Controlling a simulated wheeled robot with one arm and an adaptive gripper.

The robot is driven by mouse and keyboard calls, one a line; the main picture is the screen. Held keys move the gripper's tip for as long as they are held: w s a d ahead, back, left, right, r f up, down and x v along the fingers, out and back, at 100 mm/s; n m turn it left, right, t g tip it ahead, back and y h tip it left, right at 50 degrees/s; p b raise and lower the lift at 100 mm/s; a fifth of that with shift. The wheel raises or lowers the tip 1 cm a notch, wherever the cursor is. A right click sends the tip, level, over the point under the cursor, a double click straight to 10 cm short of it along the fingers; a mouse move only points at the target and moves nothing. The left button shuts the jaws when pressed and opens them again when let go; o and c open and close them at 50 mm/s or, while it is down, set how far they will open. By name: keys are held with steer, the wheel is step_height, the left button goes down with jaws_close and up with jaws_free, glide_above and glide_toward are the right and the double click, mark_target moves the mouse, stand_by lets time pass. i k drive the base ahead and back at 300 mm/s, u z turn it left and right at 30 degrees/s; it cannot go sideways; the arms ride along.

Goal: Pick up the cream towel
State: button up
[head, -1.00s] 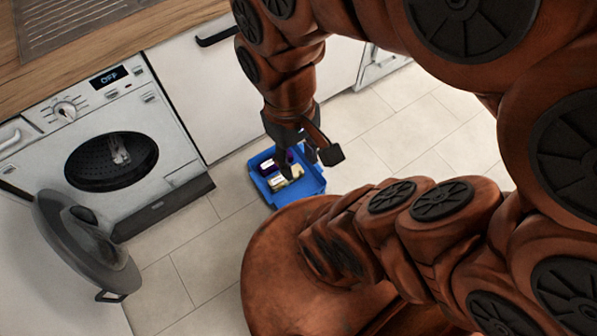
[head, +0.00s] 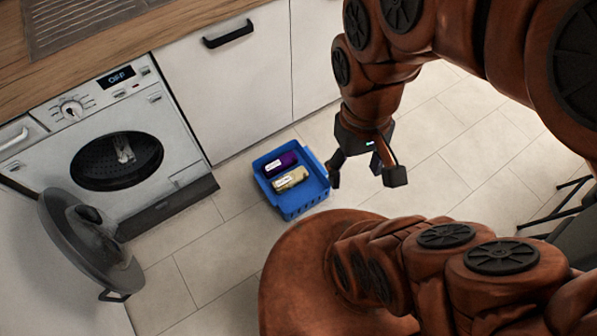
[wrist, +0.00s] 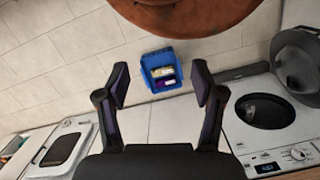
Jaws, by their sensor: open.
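The cream towel (head: 291,178) is rolled up with a pale label and lies in a blue basket (head: 318,184) on the floor. It lies beside a rolled purple towel (head: 281,163). My gripper (head: 365,178) is open and empty, above the floor to the right of the basket in the head view. In the wrist view the basket (wrist: 148,61) shows beyond and between the open fingers (wrist: 160,92), with the cream towel (wrist: 163,72) in it. Nothing hides the towel.
A washing machine (head: 182,145) with its round door (head: 78,240) swung open stands at the left; something pale shows in its drum. White cabinets (head: 222,95) stand behind the basket. Dark thin legs (head: 560,205) show at the right. The tiled floor around the basket is clear.

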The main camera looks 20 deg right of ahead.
mark_target(290, 179)
steer(key=z, duration=0.05)
steer(key=k, duration=0.5)
steer(key=z, duration=1.1)
steer(key=i, duration=1.05)
steer(key=u, duration=2.9)
